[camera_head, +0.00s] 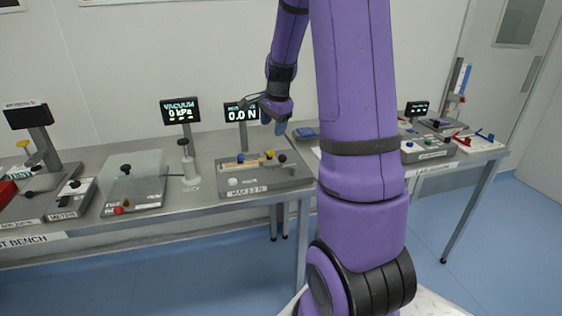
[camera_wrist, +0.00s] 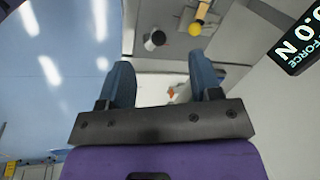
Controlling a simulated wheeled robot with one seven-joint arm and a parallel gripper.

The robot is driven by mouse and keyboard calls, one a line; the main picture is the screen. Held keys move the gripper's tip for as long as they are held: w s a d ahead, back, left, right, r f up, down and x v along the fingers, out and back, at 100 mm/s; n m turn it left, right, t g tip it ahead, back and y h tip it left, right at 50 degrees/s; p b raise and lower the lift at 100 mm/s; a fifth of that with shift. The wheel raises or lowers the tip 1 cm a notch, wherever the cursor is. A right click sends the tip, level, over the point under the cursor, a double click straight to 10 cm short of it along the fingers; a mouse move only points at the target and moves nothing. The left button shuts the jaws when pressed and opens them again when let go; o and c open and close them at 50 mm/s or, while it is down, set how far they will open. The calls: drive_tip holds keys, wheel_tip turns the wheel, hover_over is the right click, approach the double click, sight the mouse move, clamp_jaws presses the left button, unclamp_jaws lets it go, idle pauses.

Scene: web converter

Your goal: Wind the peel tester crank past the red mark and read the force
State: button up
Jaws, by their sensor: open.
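The peel tester (camera_head: 262,181) is a grey unit on the bench with black, yellow and white knobs on top. Its force display (camera_head: 242,112) reads 0.0 N, and the display also shows in the wrist view (camera_wrist: 298,44). My gripper (camera_head: 274,129) is open and empty, above the right part of the tester. In the wrist view, a black knob (camera_wrist: 155,40) and a yellow knob (camera_wrist: 195,29) lie beyond the open fingers (camera_wrist: 163,78), apart from them. I cannot tell which knob is the crank handle. I cannot make out the red mark clearly.
A vacuum display (camera_head: 181,111) reading 0 kPa and a plate with a black knob (camera_head: 126,168) stand to the left. Other test devices (camera_head: 427,149) stand at the right. My arm hides part of the bench. The blue floor (camera_head: 490,235) in front is clear.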

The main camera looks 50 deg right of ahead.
sight(283, 155)
drive_tip(key=d+f+m, duration=0.1)
drive_tip(key=d+f, duration=0.1)
drive_tip(key=f, duration=0.3)
drive_tip(key=w+d+f+m, duration=0.1)
drive_tip(key=d+f, duration=0.1)
drive_tip(key=f, duration=0.3)
drive_tip(key=w+d+f+m, duration=0.1)
drive_tip(key=d+f, duration=0.1)
drive_tip(key=f, duration=0.4)
drive_tip(key=shift+g, duration=0.3)
drive_tip(key=shift+s, duration=0.1)
drive_tip(key=c, duration=0.9)
